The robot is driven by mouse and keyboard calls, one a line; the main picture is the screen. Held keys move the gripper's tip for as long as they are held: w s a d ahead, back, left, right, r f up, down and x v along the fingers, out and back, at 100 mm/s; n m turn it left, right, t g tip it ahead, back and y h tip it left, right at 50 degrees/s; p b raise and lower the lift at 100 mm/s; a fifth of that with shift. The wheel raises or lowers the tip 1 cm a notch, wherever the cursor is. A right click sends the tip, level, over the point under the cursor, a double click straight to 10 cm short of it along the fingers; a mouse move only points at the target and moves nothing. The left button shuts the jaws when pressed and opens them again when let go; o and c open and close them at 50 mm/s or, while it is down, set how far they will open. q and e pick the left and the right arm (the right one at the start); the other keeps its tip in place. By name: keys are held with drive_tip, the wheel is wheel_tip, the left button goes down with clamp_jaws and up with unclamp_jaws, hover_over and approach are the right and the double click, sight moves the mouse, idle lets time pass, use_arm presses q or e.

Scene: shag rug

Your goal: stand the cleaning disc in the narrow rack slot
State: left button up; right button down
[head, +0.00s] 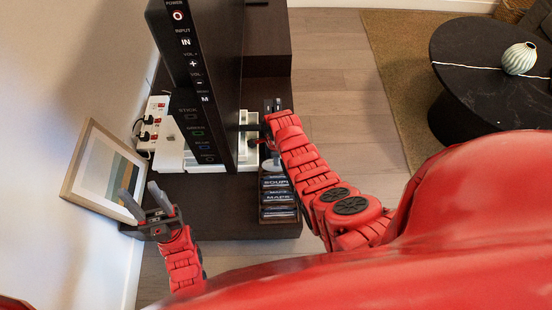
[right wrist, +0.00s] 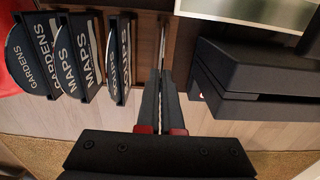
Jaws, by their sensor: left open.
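The disc rack (head: 280,215) stands at the right end of the dark cabinet and holds several labelled disc cases; it also shows in the right wrist view (right wrist: 147,55). In that view my right gripper (right wrist: 164,74) has its fingers close together on a thin grey edge, which looks like the cleaning disc (right wrist: 163,42) seen edge-on. The disc is upright, right of the labelled cases and over the rack's brown end; whether it touches the slot is unclear. A pale round part (head: 271,165) shows behind the rack. My left gripper (head: 138,190) is open and empty.
A tall dark screen (head: 220,90) stands left of the rack. A framed picture (head: 105,170) leans on the wall near my left gripper. A black box-shaped device (right wrist: 255,80) is close right of my right fingers. Wood floor lies open to the right.

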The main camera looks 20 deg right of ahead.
drive_tip(key=shift+f+b, duration=0.5)
drive_tip(key=shift+f, duration=0.4)
drive_tip(key=c, duration=1)
unclamp_jaws()
drive_tip(key=shift+r, duration=0.1)
drive_tip(key=shift+r, duration=0.3)
wheel_tip(320, 180, up, 17)
drive_tip(key=p, duration=0.3)
drive_tip(key=shift+f+p, duration=0.2)
drive_tip(key=shift+p, duration=0.15)
